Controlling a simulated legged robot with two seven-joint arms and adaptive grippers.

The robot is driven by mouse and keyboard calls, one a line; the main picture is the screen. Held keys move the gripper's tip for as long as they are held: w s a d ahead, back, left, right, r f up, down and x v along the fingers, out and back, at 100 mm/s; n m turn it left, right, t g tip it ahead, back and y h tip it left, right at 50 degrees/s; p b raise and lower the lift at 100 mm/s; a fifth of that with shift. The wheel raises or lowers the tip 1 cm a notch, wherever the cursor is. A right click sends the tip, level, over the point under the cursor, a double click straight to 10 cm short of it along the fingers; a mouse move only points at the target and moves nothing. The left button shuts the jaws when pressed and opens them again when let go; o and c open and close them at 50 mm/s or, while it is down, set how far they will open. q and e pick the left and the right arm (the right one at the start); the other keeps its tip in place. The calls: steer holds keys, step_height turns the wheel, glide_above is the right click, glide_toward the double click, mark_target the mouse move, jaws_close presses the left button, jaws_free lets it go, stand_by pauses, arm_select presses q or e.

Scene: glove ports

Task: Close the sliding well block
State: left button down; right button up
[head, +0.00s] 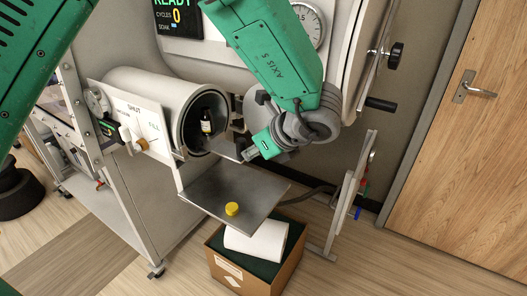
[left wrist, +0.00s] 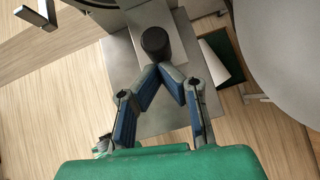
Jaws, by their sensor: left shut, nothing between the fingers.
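A pale cylindrical port (head: 158,92) faces right in the head view. A small dark bottle with a white label (head: 207,122) stands in its mouth. A grey metal tray (head: 228,150) juts from the mouth; I cannot tell for sure whether it is the sliding well block. My left gripper (head: 247,154) is at the tray's right end, shut and empty; contact is unclear. In the left wrist view its fingertips meet just below a dark round knob (left wrist: 155,42), touching or nearly so. My right gripper is not in view.
A flat grey shelf (head: 205,190) below the port bears a yellow cap (head: 232,209). A cardboard box (head: 238,276) with a white roll (head: 256,243) stands on the floor beneath. A gauge (head: 311,24) is above.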

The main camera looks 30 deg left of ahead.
mark_target(211, 134)
arm_select(q)
steer(key=a+b, duration=0.1)
steer(key=a, duration=0.3)
steer(key=a+b, duration=0.1)
steer(key=a, duration=0.3)
steer(key=w+a+b, duration=0.1)
steer(key=a, duration=0.3)
steer(key=shift+w+a, duration=0.1)
steer(key=shift+a+r, duration=0.1)
steer(key=shift+a, duration=0.2)
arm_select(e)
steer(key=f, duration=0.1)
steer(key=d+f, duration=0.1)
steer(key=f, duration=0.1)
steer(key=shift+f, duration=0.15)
arm_select(q)
steer(key=shift+d, duration=0.1)
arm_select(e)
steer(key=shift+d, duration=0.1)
